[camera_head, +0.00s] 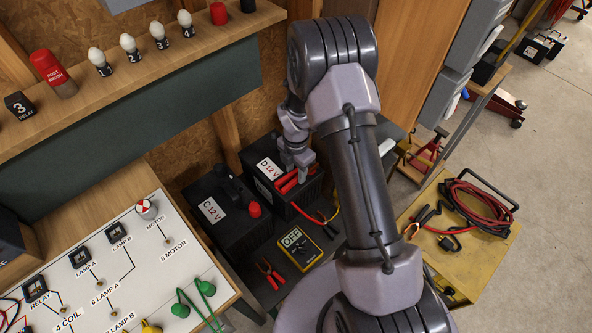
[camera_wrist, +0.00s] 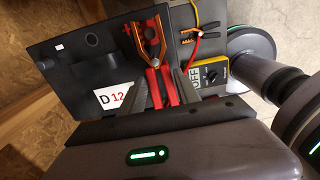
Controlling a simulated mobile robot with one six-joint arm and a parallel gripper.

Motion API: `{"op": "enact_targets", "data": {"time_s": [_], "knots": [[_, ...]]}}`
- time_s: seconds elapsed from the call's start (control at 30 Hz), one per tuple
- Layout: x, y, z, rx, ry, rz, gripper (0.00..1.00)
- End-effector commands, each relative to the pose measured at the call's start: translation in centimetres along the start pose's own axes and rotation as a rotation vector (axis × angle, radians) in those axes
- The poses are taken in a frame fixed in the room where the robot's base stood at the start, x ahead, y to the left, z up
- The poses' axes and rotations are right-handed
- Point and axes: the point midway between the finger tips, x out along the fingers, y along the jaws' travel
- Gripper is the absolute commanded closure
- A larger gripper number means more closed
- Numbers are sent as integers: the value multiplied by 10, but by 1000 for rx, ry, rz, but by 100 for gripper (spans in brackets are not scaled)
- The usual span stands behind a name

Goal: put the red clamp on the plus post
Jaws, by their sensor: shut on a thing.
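The red clamp (camera_wrist: 162,86) has red handles and copper-coloured jaws. My gripper (camera_wrist: 164,92) is shut on its handles in the wrist view. The clamp's jaws (camera_wrist: 148,42) point away from my gripper, over battery D's top edge beside a red plus mark (camera_wrist: 127,29). The plus post itself is hidden there; I cannot tell whether the jaws touch or grip it. In the head view my gripper (camera_head: 298,166) is above battery D (camera_head: 262,165), with the red clamp (camera_head: 287,184) at its fingers.
Battery C (camera_head: 218,212), with a red cap, stands left of battery D. A yellow multimeter (camera_head: 300,247) and red-handled pliers (camera_head: 268,272) lie in front. A dark clamp (camera_wrist: 198,33) and cables lie beside battery D. A wooden shelf (camera_head: 150,65) overhangs at upper left.

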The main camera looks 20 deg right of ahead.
Motion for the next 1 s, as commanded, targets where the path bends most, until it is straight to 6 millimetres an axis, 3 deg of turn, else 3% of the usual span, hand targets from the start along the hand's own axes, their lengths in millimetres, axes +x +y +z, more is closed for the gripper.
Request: {"op": "enact_targets", "data": {"time_s": [1.0], "knots": [[10,0,0,0,0,0,100]]}}
